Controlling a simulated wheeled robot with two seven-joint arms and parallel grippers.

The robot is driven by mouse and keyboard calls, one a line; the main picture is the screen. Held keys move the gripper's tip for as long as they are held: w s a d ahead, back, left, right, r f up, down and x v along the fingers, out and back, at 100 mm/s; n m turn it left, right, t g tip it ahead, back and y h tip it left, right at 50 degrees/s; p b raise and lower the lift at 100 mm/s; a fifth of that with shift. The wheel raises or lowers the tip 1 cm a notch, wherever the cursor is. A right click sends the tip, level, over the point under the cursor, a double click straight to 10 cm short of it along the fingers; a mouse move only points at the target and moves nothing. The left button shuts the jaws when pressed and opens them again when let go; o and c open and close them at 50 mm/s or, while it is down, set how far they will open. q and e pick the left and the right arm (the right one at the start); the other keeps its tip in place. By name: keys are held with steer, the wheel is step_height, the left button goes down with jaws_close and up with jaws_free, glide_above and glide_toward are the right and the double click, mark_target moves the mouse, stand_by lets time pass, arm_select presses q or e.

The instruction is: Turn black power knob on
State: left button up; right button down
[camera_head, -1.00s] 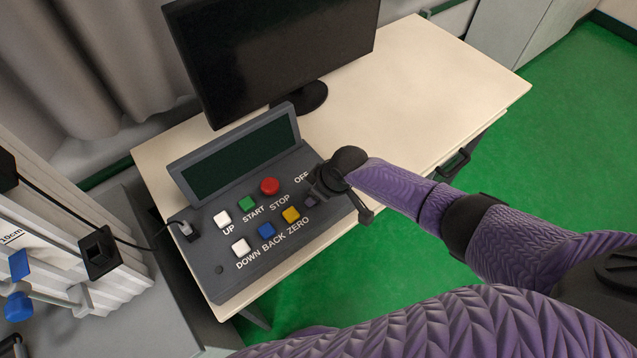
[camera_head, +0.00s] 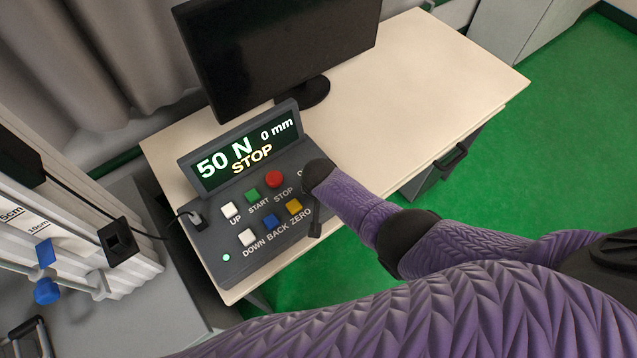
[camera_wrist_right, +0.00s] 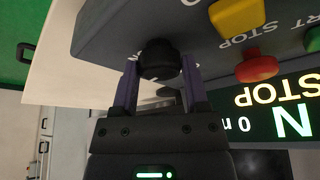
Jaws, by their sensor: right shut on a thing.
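The black power knob (camera_wrist_right: 160,60) sits at the corner of the grey control box (camera_head: 240,275). My right gripper (camera_wrist_right: 160,82) is shut on the knob, with one finger on each side of it. In the head view my right wrist and arm hide the knob and most of the lettering beside it. The display (camera_head: 246,153) is lit and reads "50 N", "0 mm" and "STOP". A small indicator light (camera_head: 226,257) glows on the box's front left. My left gripper is not in view.
The box carries a red STOP button (camera_head: 275,179), a green START button (camera_head: 252,195), a yellow ZERO button (camera_head: 294,206), a blue button and two white ones, close to my right gripper. A monitor (camera_head: 280,50) stands behind. The white table (camera_head: 430,80) is clear at right.

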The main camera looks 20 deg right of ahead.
steer(key=shift+a+m+h, duration=0.1)
steer(key=shift+m+h, duration=0.3)
steer(key=shift+m, duration=0.4)
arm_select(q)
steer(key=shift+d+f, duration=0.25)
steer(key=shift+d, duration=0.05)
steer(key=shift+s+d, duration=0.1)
arm_select(e)
steer(key=shift+m, duration=0.4)
steer(key=c, duration=0.5)
jaws_free()
steer(key=shift+c, duration=0.2)
steer(key=o, duration=0.4)
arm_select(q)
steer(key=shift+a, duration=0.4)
arm_select(e)
steer(key=shift+o, duration=0.2)
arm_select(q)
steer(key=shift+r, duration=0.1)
arm_select(e)
steer(key=shift+r, duration=0.15)
